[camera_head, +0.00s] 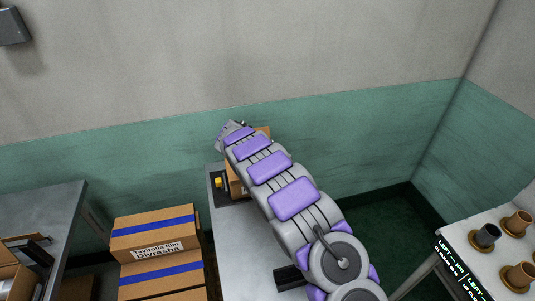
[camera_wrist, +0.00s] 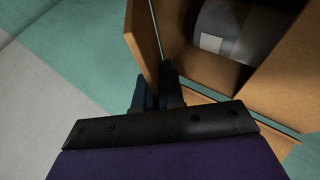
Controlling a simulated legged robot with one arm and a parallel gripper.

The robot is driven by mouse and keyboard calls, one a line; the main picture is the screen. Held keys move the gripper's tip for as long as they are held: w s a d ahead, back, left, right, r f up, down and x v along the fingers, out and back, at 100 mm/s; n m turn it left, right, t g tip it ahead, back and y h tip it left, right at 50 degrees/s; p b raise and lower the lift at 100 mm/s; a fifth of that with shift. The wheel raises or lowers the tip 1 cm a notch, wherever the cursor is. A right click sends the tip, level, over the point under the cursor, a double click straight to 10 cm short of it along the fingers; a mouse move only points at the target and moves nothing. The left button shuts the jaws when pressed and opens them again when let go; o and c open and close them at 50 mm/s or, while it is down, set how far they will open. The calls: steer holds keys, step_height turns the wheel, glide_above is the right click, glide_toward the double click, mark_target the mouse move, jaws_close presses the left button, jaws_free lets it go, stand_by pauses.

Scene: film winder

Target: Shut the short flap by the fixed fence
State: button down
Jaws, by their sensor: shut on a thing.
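An open cardboard box (camera_wrist: 291,84) fills the upper right of the wrist view. A grey cylinder with a pale label (camera_wrist: 233,32) lies inside it. A brown flap (camera_wrist: 143,38) stands out at the box's left side, its lower end between the black fingers. My gripper (camera_wrist: 162,82) is shut on this flap. In the head view, the box (camera_head: 235,183) shows only in part behind my purple and grey arm, on a grey bench. My fingertips are hidden there. I cannot make out the fixed fence.
The grey bench (camera_head: 245,245) runs under my arm, with a small yellow button (camera_head: 218,183) at its left. Closed boxes with blue tape (camera_head: 155,232) are stacked left of it. A grey table (camera_head: 40,212) stands at far left. Spools stand on a white table (camera_head: 505,250) at right.

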steer(key=shift+f, duration=0.1)
steer(key=c, duration=1.3)
jaws_free()
steer(key=p+v, duration=0.3)
steer(key=v, duration=1.4)
steer(key=shift+s+a, duration=0.1)
steer(key=shift+a, duration=0.05)
